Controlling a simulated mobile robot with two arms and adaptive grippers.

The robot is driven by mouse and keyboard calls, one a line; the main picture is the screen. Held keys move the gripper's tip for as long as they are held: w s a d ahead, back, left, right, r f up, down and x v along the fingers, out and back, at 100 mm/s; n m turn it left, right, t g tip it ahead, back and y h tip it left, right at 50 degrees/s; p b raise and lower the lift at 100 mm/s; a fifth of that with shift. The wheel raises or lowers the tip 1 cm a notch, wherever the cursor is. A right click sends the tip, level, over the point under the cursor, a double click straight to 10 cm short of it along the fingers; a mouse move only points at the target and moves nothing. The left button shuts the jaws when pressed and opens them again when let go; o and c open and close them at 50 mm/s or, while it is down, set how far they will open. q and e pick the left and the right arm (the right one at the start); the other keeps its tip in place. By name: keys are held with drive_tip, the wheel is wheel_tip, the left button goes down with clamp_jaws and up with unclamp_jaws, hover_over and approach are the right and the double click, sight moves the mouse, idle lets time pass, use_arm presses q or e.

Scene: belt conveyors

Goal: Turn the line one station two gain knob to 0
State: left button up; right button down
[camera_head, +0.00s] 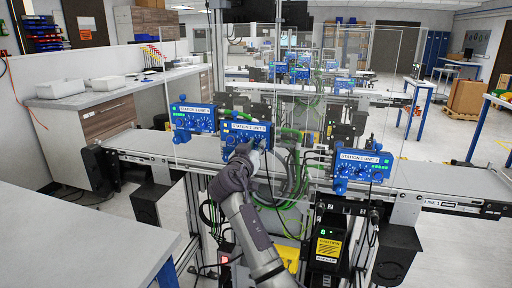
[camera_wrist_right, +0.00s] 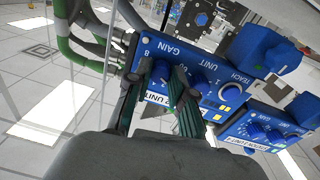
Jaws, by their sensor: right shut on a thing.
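A blue station box (camera_head: 233,128) with a white label that seems to read station 2 stands on the near conveyor's front side. My right gripper (camera_head: 243,153) reaches up to its front and covers part of its face. In the right wrist view the same box (camera_wrist_right: 215,65) shows tilted, with printing for GAIN, UNIT and TEACH. My right gripper's fingers (camera_wrist_right: 161,75) are shut on the blue gain knob (camera_wrist_right: 162,70), one finger on each side. The knob's pointer setting is too small and covered to read. My left gripper is not in view.
Other blue station boxes stand left (camera_head: 190,119) and right (camera_head: 361,167) along the conveyor (camera_head: 425,180). Green cables (camera_wrist_right: 68,40) run beside the gripped box in the wrist view. A grey worktop (camera_head: 75,240) fills the lower left.

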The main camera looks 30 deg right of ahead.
drive_tip(key=c, duration=1)
unclamp_jaws()
drive_tip(key=v, duration=1.2)
